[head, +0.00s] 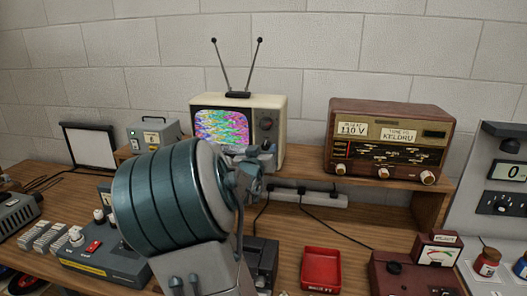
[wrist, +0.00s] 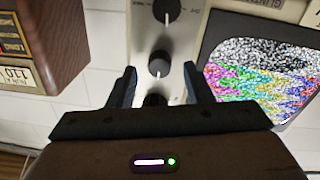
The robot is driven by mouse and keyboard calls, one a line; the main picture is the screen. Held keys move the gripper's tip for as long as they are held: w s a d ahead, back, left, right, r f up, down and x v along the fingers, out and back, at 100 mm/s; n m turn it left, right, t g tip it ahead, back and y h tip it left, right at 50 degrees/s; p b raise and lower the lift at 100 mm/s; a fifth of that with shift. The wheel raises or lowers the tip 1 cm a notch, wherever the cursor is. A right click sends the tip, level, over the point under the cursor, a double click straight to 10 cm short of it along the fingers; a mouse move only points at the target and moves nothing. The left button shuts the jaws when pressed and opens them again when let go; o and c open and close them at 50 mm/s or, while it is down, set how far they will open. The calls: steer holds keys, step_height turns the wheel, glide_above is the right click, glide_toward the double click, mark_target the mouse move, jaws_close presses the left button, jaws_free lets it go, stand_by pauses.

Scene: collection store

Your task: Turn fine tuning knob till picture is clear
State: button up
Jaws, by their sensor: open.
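A cream television (head: 275,105) with two antennas stands on the raised shelf. Its screen (head: 222,128) shows coloured, noisy streaks; in the wrist view the screen (wrist: 262,75) shows grey static and coloured bands. The wrist view, which is upside down, shows a column of black knobs on the panel: one at the top edge (wrist: 167,10), a middle knob (wrist: 159,63) and a lower one (wrist: 153,99) partly hidden by my gripper. My gripper (wrist: 159,68) is open, its fingers on either side of the column. Contact cannot be told. I cannot read which knob is fine tuning.
A brown wooden radio (head: 390,110) stands right of the television; its edge is near my gripper in the wrist view (wrist: 45,45). A grey box (head: 153,133) is on the left. A red tray (head: 321,268) and a meter box (head: 437,250) lie on the bench below.

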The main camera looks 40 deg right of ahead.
steer(key=shift+w+d, duration=0.4)
steer(key=shift+d, duration=0.1)
steer(key=c, duration=1)
steer(key=shift+f+m+b, duration=0.2)
steer(key=shift+m+b, duration=0.7)
steer(key=shift+b, duration=0.1)
steer(key=shift+m+b, duration=0.6)
steer(key=shift+m, duration=0.2)
steer(key=shift+r+m, duration=0.2)
steer(key=shift+m, duration=0.1)
